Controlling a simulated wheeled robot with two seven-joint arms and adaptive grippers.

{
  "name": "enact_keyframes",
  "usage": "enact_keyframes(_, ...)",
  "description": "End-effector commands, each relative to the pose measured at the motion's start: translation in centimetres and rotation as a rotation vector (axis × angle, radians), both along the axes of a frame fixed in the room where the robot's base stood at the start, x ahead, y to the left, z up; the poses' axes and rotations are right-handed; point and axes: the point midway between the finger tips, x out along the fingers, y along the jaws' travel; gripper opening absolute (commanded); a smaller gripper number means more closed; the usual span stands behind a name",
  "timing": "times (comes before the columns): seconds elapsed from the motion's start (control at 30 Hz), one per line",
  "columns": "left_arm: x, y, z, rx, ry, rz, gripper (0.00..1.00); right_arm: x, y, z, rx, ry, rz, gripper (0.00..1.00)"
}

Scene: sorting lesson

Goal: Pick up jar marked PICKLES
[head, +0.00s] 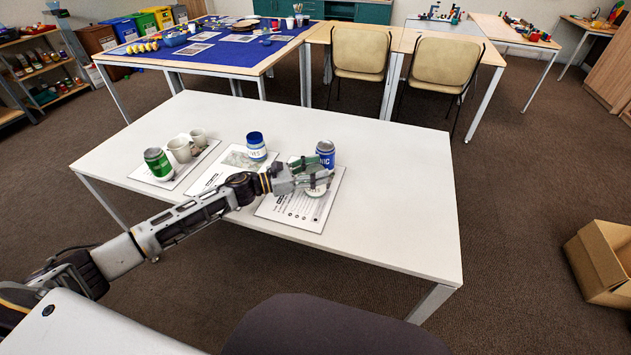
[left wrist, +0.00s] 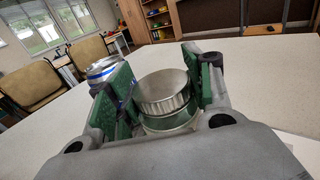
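My left gripper (head: 308,175) reaches over the right sheet on the white table. Its green-padded fingers (left wrist: 165,85) stand apart on either side of a jar with a ridged silver lid (left wrist: 165,98). In the head view the pale label of this jar (head: 316,190) shows below the fingers; I cannot read it. The lid looks very close to both pads, and I cannot tell whether they press on it. A jar with a blue lid (head: 256,146) stands on the middle sheet; its label is too small to read. My right gripper is not in view.
A blue can (head: 325,154) stands just behind my left gripper and also shows beside the finger in the wrist view (left wrist: 103,70). A green can (head: 158,164) and two pale mugs (head: 181,150) stand on the left sheet. The table's right part (head: 410,200) is clear.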

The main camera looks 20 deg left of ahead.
Motion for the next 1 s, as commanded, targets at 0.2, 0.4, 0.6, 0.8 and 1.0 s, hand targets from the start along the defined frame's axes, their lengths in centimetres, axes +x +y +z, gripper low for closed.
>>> enact_keyframes(0.2, 0.0, 0.0, -0.1, 0.001, 0.001, 0.000, 0.21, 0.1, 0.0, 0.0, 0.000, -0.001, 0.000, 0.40)
enact_keyframes(0.4, 0.0, 0.0, -0.1, 0.002, 0.001, 0.000, 0.21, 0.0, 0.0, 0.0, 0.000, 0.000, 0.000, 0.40)
enact_keyframes(0.6, 0.0, 0.0, 0.2, 0.002, 0.002, 0.000, 0.21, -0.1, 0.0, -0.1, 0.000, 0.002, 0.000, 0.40)
enact_keyframes(0.8, 0.0, 0.0, 2.1, 0.001, -0.002, 0.000, 0.21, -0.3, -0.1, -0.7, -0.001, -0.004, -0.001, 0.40)
enact_keyframes(1.0, 0.0, 0.0, 5.0, 0.002, -0.002, -0.001, 0.21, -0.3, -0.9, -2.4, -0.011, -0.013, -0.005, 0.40)
